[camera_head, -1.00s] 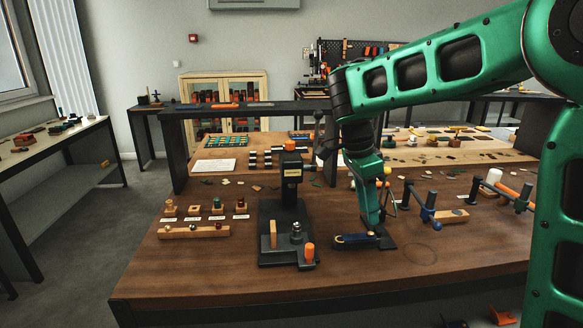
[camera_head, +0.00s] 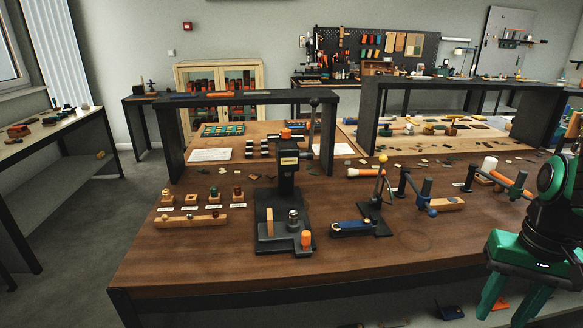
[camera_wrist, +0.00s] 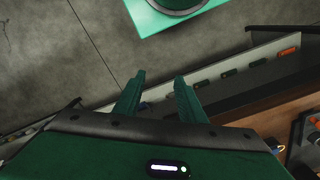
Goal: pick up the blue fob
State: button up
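A small blue piece (camera_head: 450,312), which looks like the blue fob, lies below the front table edge, low in the head view. My gripper (camera_head: 505,312) is to its right, pointing down and apart from it. In the wrist view the two green fingers (camera_wrist: 159,78) stand apart with a clear gap and hold nothing. A small dark bluish patch (camera_wrist: 146,105) shows between the fingers; I cannot tell if it is the fob.
An orange piece (camera_head: 500,306) lies behind my gripper's fingers. In the wrist view several tags, one orange (camera_wrist: 288,52), line a narrow ledge. The wooden table (camera_head: 230,262) carries a black press (camera_head: 288,185). Open floor (camera_head: 75,225) is at left.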

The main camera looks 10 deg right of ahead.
aim_at(366, 223)
jog(key=z, duration=1.9)
jog(key=k, duration=0.6)
jog(key=u, duration=0.85)
jog(key=i, duration=1)
